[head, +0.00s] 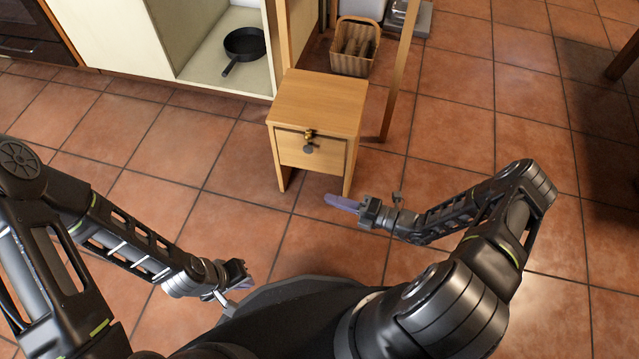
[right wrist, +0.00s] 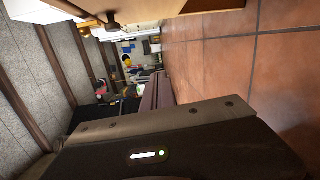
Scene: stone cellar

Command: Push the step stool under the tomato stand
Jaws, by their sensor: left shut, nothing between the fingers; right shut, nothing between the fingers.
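The step stool (head: 318,102) is a small light-wood piece with a flat top, short legs and a drawer-like front with a dark knob. It stands upright on the floor, its front towards me. Part of it with the knob shows at the top of the right wrist view (right wrist: 150,8). A wooden frame with tall legs (head: 399,72), perhaps the tomato stand, is just behind and right of it; its top and any tomatoes are out of view. My right gripper (head: 342,203) is shut and empty, low in front of the stool's right leg, apart from it. My left gripper (head: 246,283) is shut and empty near my base.
A wicker basket (head: 352,62) stands behind the stool, by the frame's legs. A cream cabinet (head: 115,38) with an open compartment holding a black pan (head: 244,44) is at the back left. Tiled floor (head: 235,165) is clear left of the stool and to the right.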

